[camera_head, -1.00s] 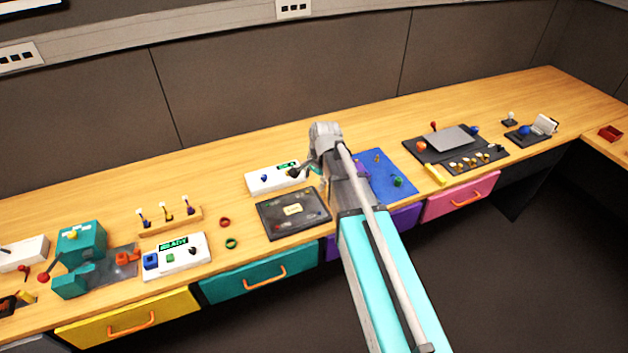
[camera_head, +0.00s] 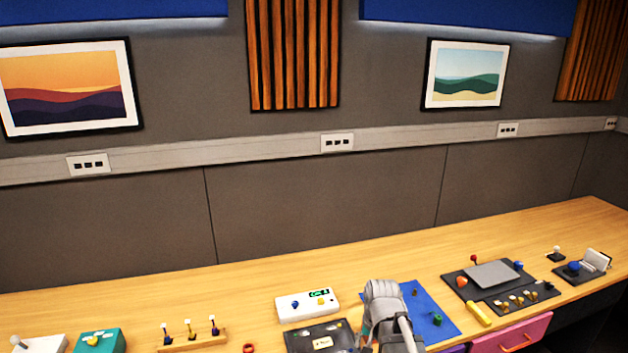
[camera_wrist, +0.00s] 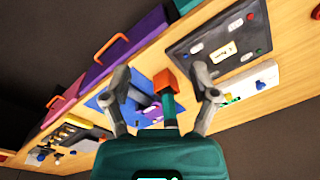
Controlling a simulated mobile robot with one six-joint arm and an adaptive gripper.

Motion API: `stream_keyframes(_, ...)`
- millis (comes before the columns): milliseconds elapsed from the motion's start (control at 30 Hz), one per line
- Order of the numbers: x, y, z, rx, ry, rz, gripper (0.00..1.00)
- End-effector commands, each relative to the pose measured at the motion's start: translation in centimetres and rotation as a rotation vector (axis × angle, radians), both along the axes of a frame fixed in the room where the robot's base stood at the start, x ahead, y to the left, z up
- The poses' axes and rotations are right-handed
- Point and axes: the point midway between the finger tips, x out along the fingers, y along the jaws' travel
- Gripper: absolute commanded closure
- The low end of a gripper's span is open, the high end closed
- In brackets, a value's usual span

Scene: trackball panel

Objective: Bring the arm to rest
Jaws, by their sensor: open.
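My arm's grey end (camera_head: 385,305) is in the lower middle of the head view, in front of the bench's blue mat; its fingers are mostly hidden there. In the wrist view my gripper (camera_wrist: 162,85) has its two grey fingers spread wide apart. A teal stem with an orange block (camera_wrist: 167,80) shows between them; I cannot tell what it belongs to. No finger is closed on it. Beyond the fingers lie the dark panel (camera_wrist: 215,40) and the blue mat (camera_wrist: 103,101).
The wooden bench (camera_head: 150,290) carries a white box with a display (camera_head: 307,303), a dark panel (camera_head: 310,340), a laptop-like grey plate (camera_head: 492,274) and a blue ball on a black base (camera_head: 573,268). The rear strip of bench is clear. Drawers with orange handles line its front.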

Motion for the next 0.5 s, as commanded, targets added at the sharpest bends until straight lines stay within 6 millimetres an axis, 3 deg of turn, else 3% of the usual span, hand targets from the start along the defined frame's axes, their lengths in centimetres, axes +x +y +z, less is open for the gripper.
stream_keyframes(33, -1.7, -0.5, 0.0, -0.011, 0.005, 0.057, 0.24)
stream_keyframes(200, -4.4, -1.6, 0.0, -0.04, 0.02, 0.229, 0.24)
stream_keyframes(500, -5.8, -2.3, 0.0, -0.057, 0.032, 0.335, 0.24)
